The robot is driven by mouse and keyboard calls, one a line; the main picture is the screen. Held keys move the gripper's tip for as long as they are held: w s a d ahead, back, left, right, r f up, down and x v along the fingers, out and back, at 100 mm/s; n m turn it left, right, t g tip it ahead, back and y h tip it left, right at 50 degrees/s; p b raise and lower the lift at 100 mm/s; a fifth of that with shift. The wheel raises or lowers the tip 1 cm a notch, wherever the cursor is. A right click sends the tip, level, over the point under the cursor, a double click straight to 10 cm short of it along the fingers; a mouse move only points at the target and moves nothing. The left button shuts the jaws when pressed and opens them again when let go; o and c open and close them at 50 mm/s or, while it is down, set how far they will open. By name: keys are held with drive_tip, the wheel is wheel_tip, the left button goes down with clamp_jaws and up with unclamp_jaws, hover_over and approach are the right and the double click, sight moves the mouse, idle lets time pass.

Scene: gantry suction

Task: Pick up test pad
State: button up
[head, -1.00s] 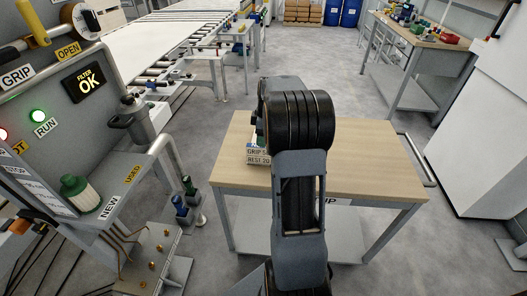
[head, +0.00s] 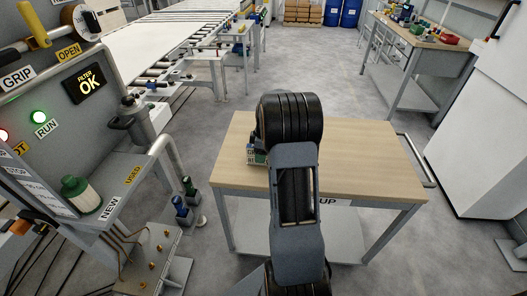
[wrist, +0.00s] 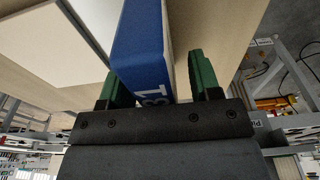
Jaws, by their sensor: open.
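In the wrist view a blue block (wrist: 145,40) with white lettering, which looks like the test pad, stands between the two green fingers of my gripper (wrist: 160,84). The gripper is open, one finger on each side. A gap shows on the right; on the left the finger is close to the blue face and I cannot tell whether it touches. In the head view a small lettered item (head: 251,152) shows on the wooden table (head: 370,165), mostly hidden behind my arm. The fingers are largely hidden there too.
A white cabinet (head: 490,130) is at the right. The tabletop right of my arm is clear.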

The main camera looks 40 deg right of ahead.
clamp_jaws()
idle(0.4)
drive_tip(key=shift+r, duration=0.2)
